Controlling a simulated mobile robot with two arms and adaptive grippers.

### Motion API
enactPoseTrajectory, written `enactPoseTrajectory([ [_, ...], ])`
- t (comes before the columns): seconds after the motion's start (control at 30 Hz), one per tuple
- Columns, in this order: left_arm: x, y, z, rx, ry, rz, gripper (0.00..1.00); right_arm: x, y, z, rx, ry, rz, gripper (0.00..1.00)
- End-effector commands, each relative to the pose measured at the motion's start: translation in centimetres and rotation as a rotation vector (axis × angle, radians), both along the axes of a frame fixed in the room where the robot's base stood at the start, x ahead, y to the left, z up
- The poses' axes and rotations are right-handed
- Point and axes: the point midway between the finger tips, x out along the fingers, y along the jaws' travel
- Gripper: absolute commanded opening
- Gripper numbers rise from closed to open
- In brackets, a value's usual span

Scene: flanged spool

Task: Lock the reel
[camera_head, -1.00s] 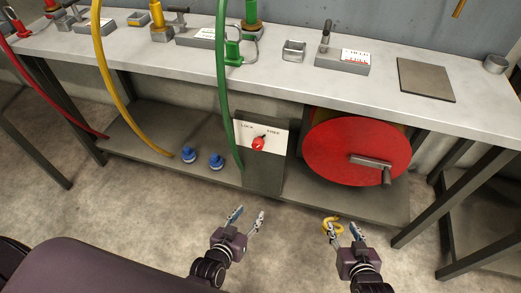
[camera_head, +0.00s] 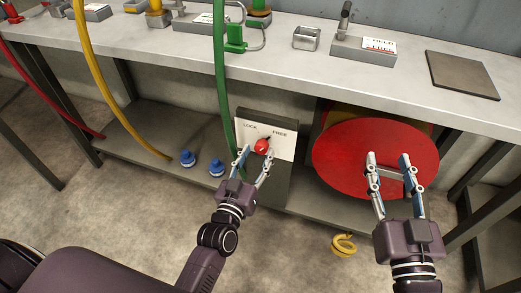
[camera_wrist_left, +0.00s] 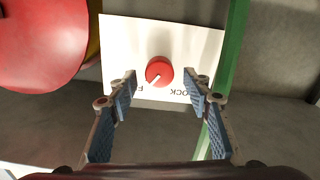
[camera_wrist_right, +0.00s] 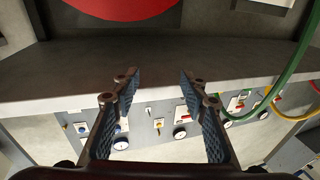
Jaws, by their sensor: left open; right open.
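The red knob (camera_head: 262,146) sits on a white plate (camera_head: 283,146) marked LOCK on the left and FREE on the right. In the left wrist view the knob (camera_wrist_left: 159,72) shows its white pointer line toward the F of the partly hidden FREE label. My left gripper (camera_head: 256,154) is open just in front of the knob, apart from it in the left wrist view. The red reel (camera_head: 345,158) stands under the bench. My right gripper (camera_head: 388,158) is open before its face, covering much of the crank handle (camera_head: 389,173). The right wrist view shows nothing between the fingers (camera_wrist_right: 159,78).
The bench top (camera_head: 295,65) overhangs the reel and plate. A green hose (camera_head: 221,85) hangs close left of the plate. Blue fittings (camera_head: 188,158) lie on the lower shelf. A yellow coil (camera_head: 343,245) lies on the floor below the reel.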

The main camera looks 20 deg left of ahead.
Motion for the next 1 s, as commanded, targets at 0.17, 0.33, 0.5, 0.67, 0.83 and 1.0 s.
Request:
enactPoseTrajectory([
  [0.17, 1.9, -0.1, -0.1, 0.0, -0.001, 0.0, 0.45, -0.3, 0.3, 2.5, 0.031, -0.117, 0.006, 0.4],
  [0.33, 2.8, -0.1, -0.1, 0.0, 0.0, 0.0, 0.45, -0.6, 0.3, 3.8, 0.047, -0.174, 0.01, 0.4],
  [0.5, 3.0, -0.1, 0.0, 0.0, 0.001, 0.0, 0.45, -0.7, 0.4, 4.2, 0.05, -0.188, 0.011, 0.4],
  [0.67, 3.0, -0.1, 0.0, 0.0, 0.001, 0.0, 0.44, -0.6, 0.3, 4.2, 0.05, -0.187, 0.011, 0.4],
  [0.83, 2.9, -0.1, 0.0, 0.001, 0.001, 0.0, 0.26, -0.6, 0.3, 4.1, 0.05, -0.187, 0.011, 0.4],
  [1.0, 2.9, -0.1, 0.0, 0.001, 0.001, 0.0, 0.07, -0.6, 0.3, 4.1, 0.05, -0.187, 0.01, 0.4],
])
